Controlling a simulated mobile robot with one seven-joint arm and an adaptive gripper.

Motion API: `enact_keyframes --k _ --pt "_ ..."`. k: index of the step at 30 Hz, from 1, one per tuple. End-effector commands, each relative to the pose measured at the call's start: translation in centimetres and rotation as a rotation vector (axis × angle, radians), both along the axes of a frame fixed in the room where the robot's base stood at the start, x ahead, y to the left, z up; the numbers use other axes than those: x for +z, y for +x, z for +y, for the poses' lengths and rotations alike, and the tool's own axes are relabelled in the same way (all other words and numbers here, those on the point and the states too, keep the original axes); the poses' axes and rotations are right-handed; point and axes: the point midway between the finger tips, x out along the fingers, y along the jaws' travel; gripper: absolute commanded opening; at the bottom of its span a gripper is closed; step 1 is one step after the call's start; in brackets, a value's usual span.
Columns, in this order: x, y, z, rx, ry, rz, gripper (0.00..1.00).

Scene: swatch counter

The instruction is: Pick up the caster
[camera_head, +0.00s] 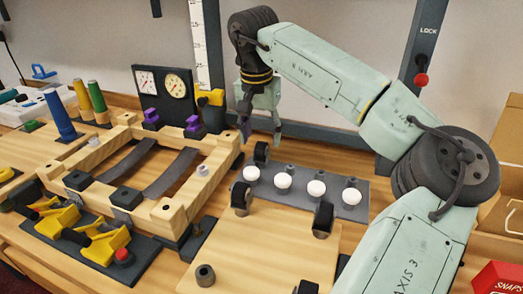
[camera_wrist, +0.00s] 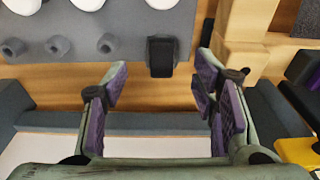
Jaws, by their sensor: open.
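A black caster (camera_head: 261,153) stands upright near the left end of the grey rack, towards the back of the bench. It also shows in the wrist view as a black block (camera_wrist: 161,56), just beyond the fingertips and between their lines. My gripper (camera_head: 262,137) is open and empty, pointing down just above and behind this caster. In the wrist view its purple-padded fingers (camera_wrist: 160,88) are spread wide, with nothing between them. Similar black casters stand on the wooden board, at its back left (camera_head: 241,198) and back right (camera_head: 323,218).
The grey rack (camera_head: 347,207) with several white knobs is close beside the caster. A wooden frame (camera_head: 187,210) stands to the left. A gauge panel (camera_head: 163,67) and blue-grey post (camera_head: 207,50) rise behind. The wooden board's (camera_head: 255,250) middle is clear.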

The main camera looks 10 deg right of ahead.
Motion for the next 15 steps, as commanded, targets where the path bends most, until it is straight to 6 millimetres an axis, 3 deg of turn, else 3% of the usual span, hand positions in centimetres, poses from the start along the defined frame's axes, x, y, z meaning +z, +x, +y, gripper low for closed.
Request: enact_keyframes --k 5,15 --pt "-1.1 0.2 -0.1 0.0 0.001 0.0 0.53" --pt "-5.2 0.8 -0.4 0.0 0.001 -0.001 0.53"
